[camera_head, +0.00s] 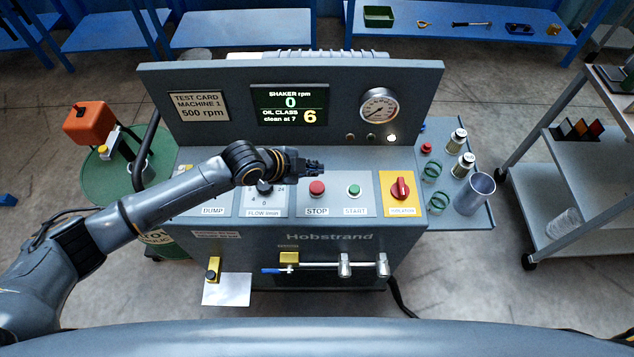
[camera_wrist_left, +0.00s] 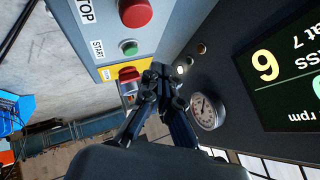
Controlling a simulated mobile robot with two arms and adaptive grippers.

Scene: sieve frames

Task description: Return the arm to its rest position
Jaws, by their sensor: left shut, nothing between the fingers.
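My left arm comes in from the left in the head view and reaches over the control panel of the grey machine (camera_head: 300,240). My left gripper (camera_head: 318,167) is shut and empty, just above and behind the red STOP button (camera_head: 317,187). In the left wrist view the shut fingers (camera_wrist_left: 160,75) point past the green START button (camera_wrist_left: 129,48) and the red rotary switch (camera_wrist_left: 130,73). I cannot tell from these views whether the fingertips touch the panel. The arm covers part of the FLOW limit knob (camera_head: 265,187). My right gripper is not in view.
The display (camera_head: 290,104) reads shaker 0 rpm, oil class 6. A side shelf (camera_head: 470,213) right of the machine holds jars and a metal cup (camera_head: 475,192). A valve pipe (camera_head: 330,265) juts from the front. A grey cart (camera_head: 590,150) stands right, a green drum (camera_head: 100,180) left.

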